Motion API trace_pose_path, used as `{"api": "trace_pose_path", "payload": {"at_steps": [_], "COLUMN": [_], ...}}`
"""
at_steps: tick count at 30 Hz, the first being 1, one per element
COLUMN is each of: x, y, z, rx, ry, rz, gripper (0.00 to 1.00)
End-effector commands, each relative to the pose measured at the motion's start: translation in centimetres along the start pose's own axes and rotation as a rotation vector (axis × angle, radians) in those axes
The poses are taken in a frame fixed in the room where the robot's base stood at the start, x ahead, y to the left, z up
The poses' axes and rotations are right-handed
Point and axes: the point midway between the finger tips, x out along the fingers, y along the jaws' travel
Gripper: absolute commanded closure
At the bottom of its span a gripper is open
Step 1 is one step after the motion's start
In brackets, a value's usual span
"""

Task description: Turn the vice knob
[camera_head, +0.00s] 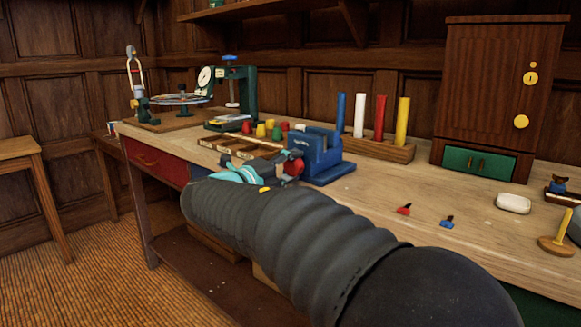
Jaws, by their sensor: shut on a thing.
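The blue vice (322,152) stands on the workbench near its front edge, at the middle of the view. Its red knob (293,168) faces left, towards my gripper. My arm reaches in from the lower right, and its dark, teal-banded end lies along the bench's front edge. My gripper (287,163) is at the knob with its fingers shut on it. The fingers cover part of the knob, and their exact contact is too small to see. The knob's turn angle cannot be told.
A wooden compartment tray (212,143) and several coloured pegs stand left of the vice. A rack (375,149) with coloured cylinders is behind it. A wooden cabinet (490,90) stands at the right. Small red (404,209) and blue (447,222) pieces lie on the right foreground.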

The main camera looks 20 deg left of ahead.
Motion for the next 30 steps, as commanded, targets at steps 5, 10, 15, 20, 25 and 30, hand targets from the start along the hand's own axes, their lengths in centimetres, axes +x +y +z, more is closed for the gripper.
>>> {"api": "trace_pose_path", "payload": {"at_steps": [5, 10, 15, 20, 25, 30], "x": [0.03, 0.03, 0.03, 0.03, 0.03, 0.02], "y": [0.21, 0.22, 0.22, 0.23, 0.22, 0.17], "z": [-0.09, -0.09, -0.10, -0.10, -0.10, -0.06], "rx": [-0.068, -0.100, -0.109, -0.109, -0.108, -0.107], "ry": [0.003, 0.003, 0.003, 0.003, 0.003, 0.002], "rz": [0.002, 0.002, 0.002, 0.002, 0.002, 0.002], "gripper": [0.87, 0.87, 0.87, 0.87, 0.40, 0.27]}}
